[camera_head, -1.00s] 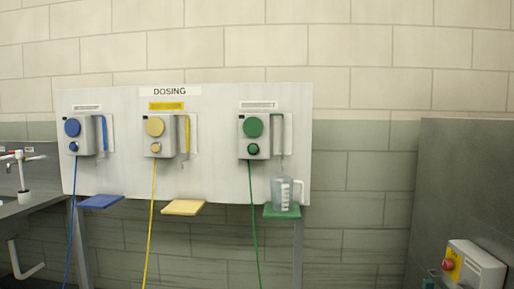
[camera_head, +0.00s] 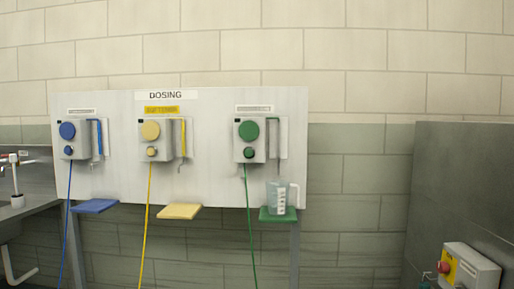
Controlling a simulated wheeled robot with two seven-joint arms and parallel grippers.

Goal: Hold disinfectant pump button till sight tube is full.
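A white dosing panel (camera_head: 220,185) on the wall carries three grey pump units, blue (camera_head: 74,138), yellow (camera_head: 156,139) and green (camera_head: 251,139). Each has a large round button with a smaller round knob below it. A narrow tube stands at the right of each unit; the blue (camera_head: 99,139) and yellow (camera_head: 183,138) ones show colour, while the green unit's tube looks pale. A clear measuring jug (camera_head: 279,197) stands on the green shelf. Neither of my grippers is in view.
A blue shelf (camera_head: 94,206) and a yellow shelf (camera_head: 179,211) are empty. Coloured hoses hang below the units. A sink counter with a tap (camera_head: 14,172) is at left. A grey partition and a yellow-grey box with a red button (camera_head: 444,267) are at right.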

